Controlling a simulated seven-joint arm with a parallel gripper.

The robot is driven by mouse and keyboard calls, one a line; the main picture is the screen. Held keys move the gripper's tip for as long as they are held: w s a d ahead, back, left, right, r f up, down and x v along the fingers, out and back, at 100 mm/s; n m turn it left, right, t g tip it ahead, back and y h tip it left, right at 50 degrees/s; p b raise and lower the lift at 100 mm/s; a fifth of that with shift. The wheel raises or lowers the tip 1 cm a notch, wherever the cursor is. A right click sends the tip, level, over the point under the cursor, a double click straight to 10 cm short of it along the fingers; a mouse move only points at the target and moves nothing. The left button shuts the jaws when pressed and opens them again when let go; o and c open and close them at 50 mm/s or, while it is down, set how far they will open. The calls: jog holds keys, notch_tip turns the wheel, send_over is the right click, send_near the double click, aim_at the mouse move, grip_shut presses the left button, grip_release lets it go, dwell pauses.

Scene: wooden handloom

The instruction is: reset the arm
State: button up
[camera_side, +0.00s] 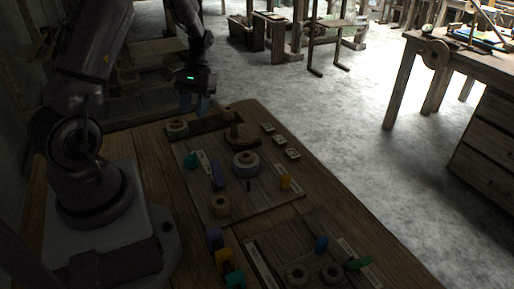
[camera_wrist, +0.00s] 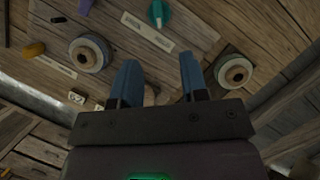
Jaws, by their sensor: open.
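My gripper (camera_side: 194,104) hangs over the far left part of the wooden workbench (camera_side: 152,150), in the air and apart from the things on it. In the wrist view its two blue fingers (camera_wrist: 160,82) stand apart with nothing between them. A spool-like round piece (camera_side: 177,127) sits below and slightly left of it in the side view; in the wrist view a round piece (camera_wrist: 234,70) lies to the right of the fingers. My arm reaches up from its base at the left of the bench.
A board (camera_side: 262,196) on the bench carries a larger grey round piece (camera_side: 246,164), a yellow block (camera_side: 284,182), a teal knob (camera_side: 191,160) and a purple piece (camera_side: 217,175). Nearer lies a second board with a green piece (camera_side: 357,263) and a blue piece (camera_side: 321,243). Open floor (camera_side: 340,110) lies right.

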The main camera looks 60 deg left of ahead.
jog(key=s+d+r+m+t+y, duration=0.1)
jog(key=d+r+m+t, duration=0.3)
jog(key=d+r, duration=0.6)
jog(key=s+d+r+m+t+y, duration=0.1)
jog(key=s+d+r+m+t, duration=0.3)
jog(key=d+r, duration=0.6)
jog(key=d+t, duration=0.1)
jog(key=d, duration=0.3)
jog(key=shift+r+y, duration=0.3)
jog(key=shift+y, duration=0.1)
jog(key=shift+o, duration=0.4)
